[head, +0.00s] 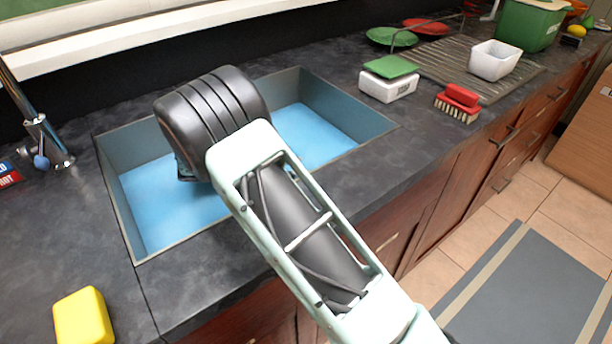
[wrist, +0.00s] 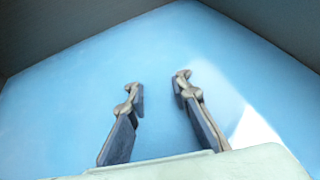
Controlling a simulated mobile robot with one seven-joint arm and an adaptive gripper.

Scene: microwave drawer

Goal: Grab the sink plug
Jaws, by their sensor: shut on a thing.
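My gripper (wrist: 160,86) is inside the blue-floored sink (head: 168,208), with its fingertips low over the floor in the wrist view. The two fingers are partly closed, with a narrow gap between them. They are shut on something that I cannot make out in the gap. I cannot pick out the sink plug in either view. In the head view my dark wrist hides the fingers and the middle of the sink. The sink floor (wrist: 70,90) looks plain blue in the wrist view, with a bright patch at right.
A faucet (head: 46,143) stands left of the sink, and a yellow block (head: 83,318) lies at front left. Right of the sink are a white box with a green top (head: 389,83), a red brush (head: 460,99), a drying rack (head: 437,66) and a white bowl (head: 494,60). Sink walls surround my gripper.

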